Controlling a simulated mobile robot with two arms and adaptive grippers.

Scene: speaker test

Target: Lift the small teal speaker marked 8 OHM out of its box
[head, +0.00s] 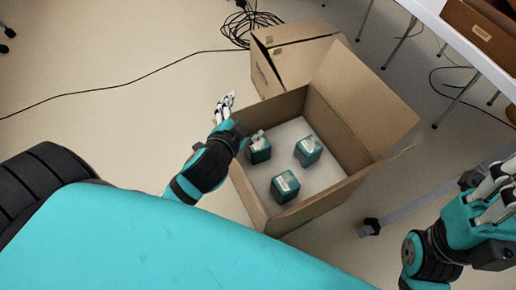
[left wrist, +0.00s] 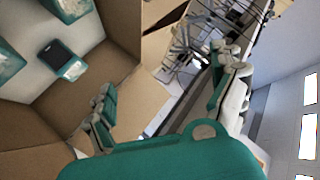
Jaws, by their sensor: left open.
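An open cardboard box (head: 340,135) on the floor holds three small teal speakers. One speaker (head: 258,152) is at the left, one (head: 308,150) at the right and one (head: 285,186) nearer to me. Pale labels show on them, but I cannot read which says 8 OHM. In the left wrist view, speakers (left wrist: 64,60) show at upper left inside the box. My left gripper (head: 226,106) is open and empty at the box's left rim, its fingers pointing away from the speakers. My right gripper (head: 494,188) is at the far right, well away from the box; its opening is unclear.
Another cardboard box (head: 290,62) stands just behind the open one. Black cable (head: 250,24) lies coiled beyond it. A white table (head: 462,42) with a brown wooden box (head: 482,34) is at upper right. Box flaps stick out around the opening. Floor at left is mostly clear.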

